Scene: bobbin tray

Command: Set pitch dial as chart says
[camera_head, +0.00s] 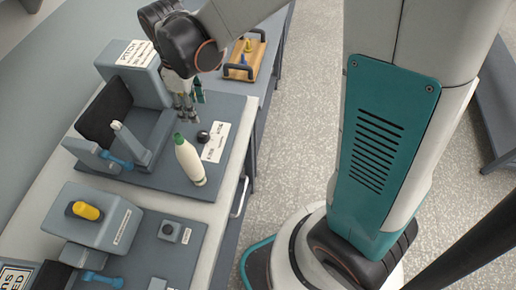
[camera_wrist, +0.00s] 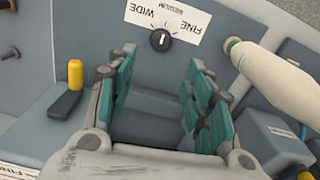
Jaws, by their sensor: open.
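The pitch dial is a small black round knob (camera_wrist: 160,40) with a white mark, beside a white label (camera_wrist: 186,17) reading FINE, MEDIUM and WIDE. In the wrist view the mark stands nearly upright, on the label side; I cannot tell exactly which word it meets. The dial (camera_head: 203,137) and label (camera_head: 216,142) also show in the head view. A white sheet headed PITCH (camera_head: 135,53), probably the chart, lies on a grey block; its smaller writing is unreadable. My gripper (camera_head: 187,113) is open and empty above the grey panel, apart from the dial; it also shows in the wrist view (camera_wrist: 157,78).
A wooden tray (camera_head: 246,60) lies farther back. A second grey station (camera_head: 98,220) is in front.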

